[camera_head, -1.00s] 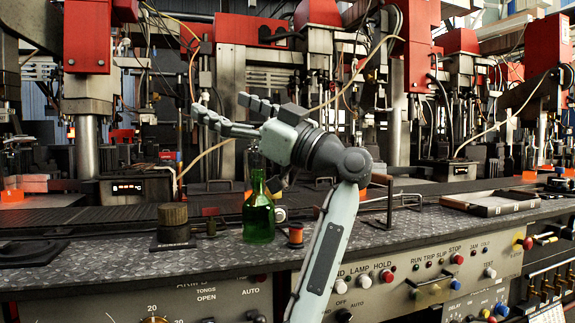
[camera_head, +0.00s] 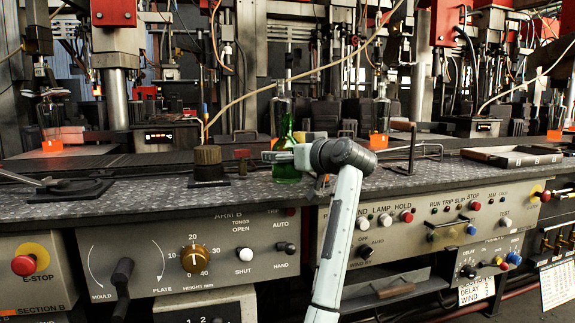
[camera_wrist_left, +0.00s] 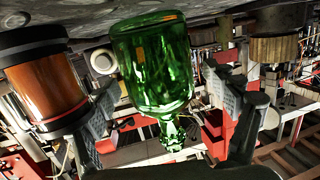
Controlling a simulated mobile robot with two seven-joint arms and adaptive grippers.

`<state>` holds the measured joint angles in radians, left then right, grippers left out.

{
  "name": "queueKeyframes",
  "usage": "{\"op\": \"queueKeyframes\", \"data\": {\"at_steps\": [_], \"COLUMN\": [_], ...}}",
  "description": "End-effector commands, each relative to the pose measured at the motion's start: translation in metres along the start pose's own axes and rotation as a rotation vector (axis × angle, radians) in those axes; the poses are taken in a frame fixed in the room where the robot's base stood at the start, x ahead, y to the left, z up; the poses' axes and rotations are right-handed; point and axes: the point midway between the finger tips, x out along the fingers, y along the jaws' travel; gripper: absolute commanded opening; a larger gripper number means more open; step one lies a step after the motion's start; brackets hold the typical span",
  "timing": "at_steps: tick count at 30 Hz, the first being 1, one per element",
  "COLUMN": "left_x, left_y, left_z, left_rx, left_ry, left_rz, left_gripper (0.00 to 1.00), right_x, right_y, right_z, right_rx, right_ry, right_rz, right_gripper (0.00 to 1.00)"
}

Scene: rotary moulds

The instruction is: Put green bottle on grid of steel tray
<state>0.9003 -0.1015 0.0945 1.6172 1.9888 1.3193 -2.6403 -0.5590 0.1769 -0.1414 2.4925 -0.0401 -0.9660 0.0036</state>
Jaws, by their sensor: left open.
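The green bottle (camera_head: 287,174) stands upright on the dark patterned bench top in the head view. My left gripper (camera_head: 280,156) is level with its body and partly covers it. In the left wrist view the bottle (camera_wrist_left: 152,65) appears upside down between the two open fingers of my left gripper (camera_wrist_left: 163,98). I cannot tell whether either finger touches the glass. A shallow metal-rimmed tray (camera_head: 515,155) lies at the right of the bench; its grid is not clear. My right gripper is not in view.
A dark knurled cylinder on a block (camera_head: 208,165) stands left of the bottle. An orange-brown spool (camera_wrist_left: 40,80) is close to the bottle in the wrist view. A bent metal rod stand (camera_head: 411,150) rises between bottle and tray. Control panels (camera_head: 190,255) line the bench front.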

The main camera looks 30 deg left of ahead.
Motion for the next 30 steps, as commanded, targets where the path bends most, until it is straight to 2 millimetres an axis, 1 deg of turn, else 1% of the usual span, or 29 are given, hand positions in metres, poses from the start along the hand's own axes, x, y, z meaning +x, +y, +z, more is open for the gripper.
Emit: {"op": "queueKeyframes", "data": {"at_steps": [1, 3, 8, 11, 26, 30], "left_x": [0.0061, 0.0093, 0.0092, 0.0091, 0.0085, 0.0085], "left_y": [0.0001, 0.0003, 0.0005, 0.0004, 0.0003, 0.0004], "left_z": [0.0000, -0.0003, -0.0004, -0.0004, -0.0017, -0.0017], "left_rx": [0.001, -0.001, -0.002, -0.001, -0.002, -0.002], "left_ry": [0.001, 0.000, 0.000, 0.000, 0.003, 0.003], "left_rz": [0.000, 0.001, 0.001, 0.001, 0.001, 0.001], "left_gripper": [0.86, 0.86, 0.86, 0.76, 0.14, 0.13], "right_x": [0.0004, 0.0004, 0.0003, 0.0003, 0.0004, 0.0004], "right_y": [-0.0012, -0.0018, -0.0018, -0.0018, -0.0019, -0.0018], "right_z": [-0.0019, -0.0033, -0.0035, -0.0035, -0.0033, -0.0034], "right_rx": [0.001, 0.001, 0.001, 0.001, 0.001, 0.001], "right_ry": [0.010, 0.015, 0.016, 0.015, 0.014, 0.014], "right_rz": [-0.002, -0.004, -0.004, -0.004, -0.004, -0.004], "right_gripper": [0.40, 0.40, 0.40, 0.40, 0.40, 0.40]}}
